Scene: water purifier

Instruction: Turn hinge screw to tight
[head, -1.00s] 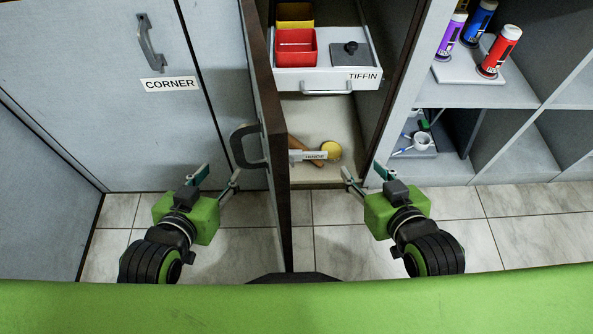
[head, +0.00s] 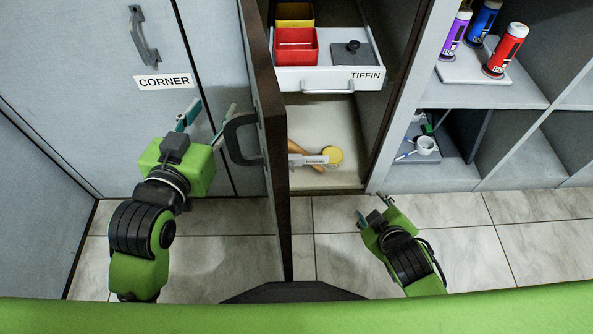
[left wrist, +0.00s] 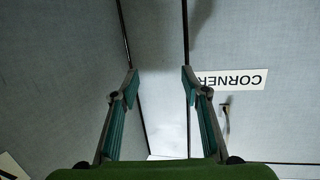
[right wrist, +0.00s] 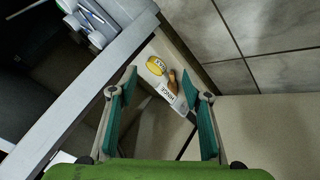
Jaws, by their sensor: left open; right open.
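A part labelled HINGE sits low inside the open cabinet. Its label (head: 308,160) is beside a yellow round knob (head: 333,155), with a brown wooden-looking piece (head: 303,151) next to them. The knob (right wrist: 156,65) also shows in the right wrist view, ahead between the fingers. I cannot tell how tight any screw is. My left gripper (head: 209,114) is open and empty, left of the open cabinet door, by its dark handle. My right gripper (head: 373,208) is open and empty, in front of and to the right of the cabinet opening, apart from the knob.
The open door (head: 268,120) stands edge-on between my arms, its dark handle (head: 240,140) facing left. The TIFFIN drawer (head: 342,84) is pulled out above the hinge part. A CORNER cabinet (head: 100,120) is at left, shelves with bottles (head: 505,50) at right. The floor is clear.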

